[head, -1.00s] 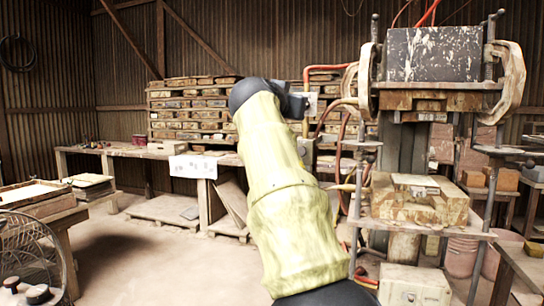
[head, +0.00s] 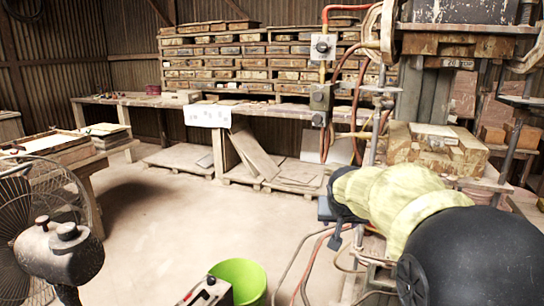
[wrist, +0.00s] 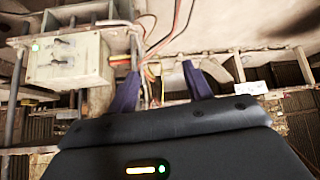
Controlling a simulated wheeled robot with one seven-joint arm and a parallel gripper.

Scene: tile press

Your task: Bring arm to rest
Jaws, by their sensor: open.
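My arm, in a pale yellow sleeve, reaches in from the lower right of the head view, in front of the tile press (head: 440,150). Its dark end is at the left of the sleeve, low beside the press; the fingers are not clear there. In the wrist view my gripper (wrist: 157,90) shows two purple fingers spread apart with nothing between them. A control box with a green light (wrist: 65,60) and cables are beyond the fingers.
A green bucket (head: 240,282) and a fan (head: 60,250) stand at the front. Hoses lie on the floor by the press. A workbench (head: 150,101) and shelves of moulds (head: 240,62) line the back. The floor (head: 165,230) at middle left is clear.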

